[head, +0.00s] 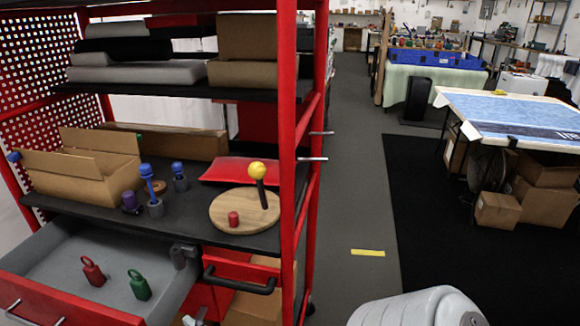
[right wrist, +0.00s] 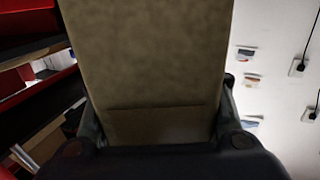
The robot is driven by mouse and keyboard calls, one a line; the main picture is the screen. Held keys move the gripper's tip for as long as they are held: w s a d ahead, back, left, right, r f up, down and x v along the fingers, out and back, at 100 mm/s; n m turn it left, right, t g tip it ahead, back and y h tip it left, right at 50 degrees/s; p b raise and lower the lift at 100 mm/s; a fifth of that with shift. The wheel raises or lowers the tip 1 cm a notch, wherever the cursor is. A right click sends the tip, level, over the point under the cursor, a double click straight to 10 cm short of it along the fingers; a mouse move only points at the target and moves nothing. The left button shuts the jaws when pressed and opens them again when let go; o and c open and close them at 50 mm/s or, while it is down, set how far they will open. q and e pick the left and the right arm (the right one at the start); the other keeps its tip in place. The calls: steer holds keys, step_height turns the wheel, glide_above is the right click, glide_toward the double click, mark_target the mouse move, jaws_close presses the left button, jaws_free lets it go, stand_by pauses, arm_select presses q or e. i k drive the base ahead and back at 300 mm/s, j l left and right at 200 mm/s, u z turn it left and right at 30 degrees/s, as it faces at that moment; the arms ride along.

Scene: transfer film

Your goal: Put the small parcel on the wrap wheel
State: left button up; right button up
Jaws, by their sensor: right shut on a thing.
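In the right wrist view a brown, cardboard-like parcel (right wrist: 155,55) fills the middle of the picture. My right gripper (right wrist: 158,108) is shut on it, with a dark finger along each side. The parcel's far end runs out of the picture at the top. In the head view a round wooden disc (head: 229,216), possibly the wrap wheel, lies on the dark shelf. A small red cylinder (head: 233,219) and a black rod with a yellow ball (head: 257,172) stand on it. The held parcel and both grippers do not show in the head view.
An open grey drawer (head: 72,250) holds red and green weights. Clear floor (head: 355,190) lies right of the rack.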

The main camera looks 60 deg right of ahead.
mark_target(245, 205)
steer(key=z, duration=1.55)
steer(key=j+z, duration=0.95)
steer(key=k+j, duration=0.1)
steer(key=j, duration=0.95)
steer(key=k+j, duration=0.15)
steer(key=j, duration=0.35)
steer(key=k+j, duration=0.1)
steer(key=j, duration=0.45)
